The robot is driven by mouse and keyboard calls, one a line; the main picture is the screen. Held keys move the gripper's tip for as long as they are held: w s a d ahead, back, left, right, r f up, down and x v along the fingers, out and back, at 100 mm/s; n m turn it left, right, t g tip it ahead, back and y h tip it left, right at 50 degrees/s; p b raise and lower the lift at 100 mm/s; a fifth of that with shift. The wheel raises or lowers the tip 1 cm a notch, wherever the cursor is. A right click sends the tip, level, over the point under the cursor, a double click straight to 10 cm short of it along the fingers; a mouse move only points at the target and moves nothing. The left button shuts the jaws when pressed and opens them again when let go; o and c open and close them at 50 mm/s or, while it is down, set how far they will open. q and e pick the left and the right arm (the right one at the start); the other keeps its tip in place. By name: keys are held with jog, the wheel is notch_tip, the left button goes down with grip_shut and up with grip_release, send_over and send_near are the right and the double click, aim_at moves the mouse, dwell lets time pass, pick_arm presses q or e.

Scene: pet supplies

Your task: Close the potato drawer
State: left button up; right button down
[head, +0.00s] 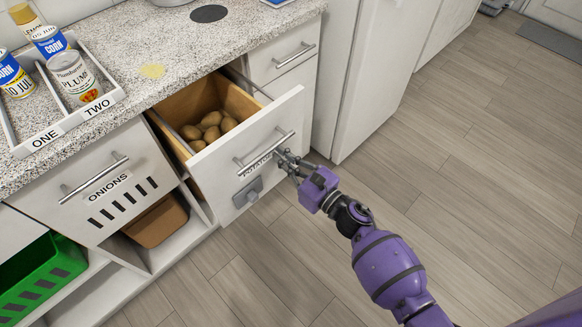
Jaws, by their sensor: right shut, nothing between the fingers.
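The potato drawer (232,155) is pulled out from the counter, with several potatoes (209,126) showing inside its wooden box. Its white front has a bar handle (265,152), a label that the handle partly covers, and a grey plate (247,192) lower down. My right gripper (284,160) is shut and empty at the right end of the handle, close to the drawer front. I cannot tell whether the fingers touch the front. My left gripper is not in view.
The shut onions drawer (96,180) is at left, above a brown bin (156,221). A green crate (40,278) is at lower left. Cans stand in a tray (68,119) on the speckled counter (170,45). The wooden floor (460,180) at right is clear.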

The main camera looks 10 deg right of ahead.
pick_arm(q)
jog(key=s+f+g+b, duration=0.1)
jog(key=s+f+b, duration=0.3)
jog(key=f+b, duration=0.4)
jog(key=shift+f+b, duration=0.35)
jog(key=shift+b, duration=0.3)
pick_arm(e)
jog(key=x, duration=2.1)
jog(key=shift+w+a, duration=0.25)
jog(key=shift+w, duration=0.1)
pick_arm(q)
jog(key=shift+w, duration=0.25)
pick_arm(e)
jog(key=shift+r, duration=0.1)
